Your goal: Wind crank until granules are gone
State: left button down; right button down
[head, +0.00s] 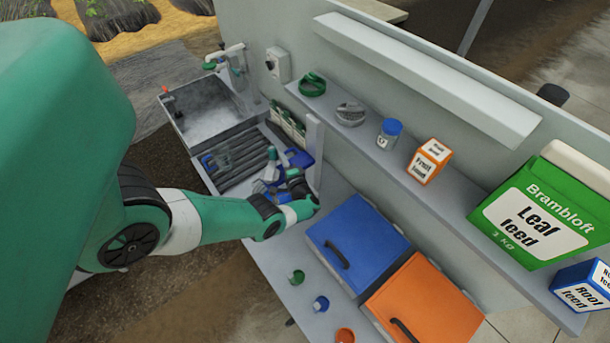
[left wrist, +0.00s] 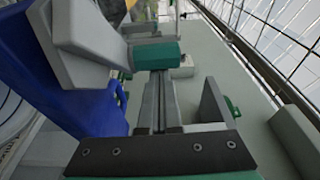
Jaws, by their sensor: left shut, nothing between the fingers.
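My left arm reaches across the bench in the head view, and its gripper (head: 278,183) is small there, shut and empty, beside dark and blue parts. A blue part (head: 299,157) stands just behind it, near the upright post. In the left wrist view a large blue body (left wrist: 85,105) fills the left side, close to the gripper. A crank handle cannot be made out clearly; my wrist and gripper cover part of that area. No granules can be made out. My right gripper is not in view.
A grey sink (head: 208,118) and a ribbed drainer (head: 240,160) lie beyond the gripper. Blue (head: 365,235) and orange (head: 430,300) lidded bins stand to the right. The shelf above holds a Leaf feed bag (head: 535,215), an orange Fruit feed box (head: 429,161) and a blue-capped jar (head: 389,134).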

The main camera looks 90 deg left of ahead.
pick_arm(q)
jog(key=shift+s+a, duration=0.2)
jog(key=shift+s, duration=0.05)
dwell(0.5)
dwell(1.2)
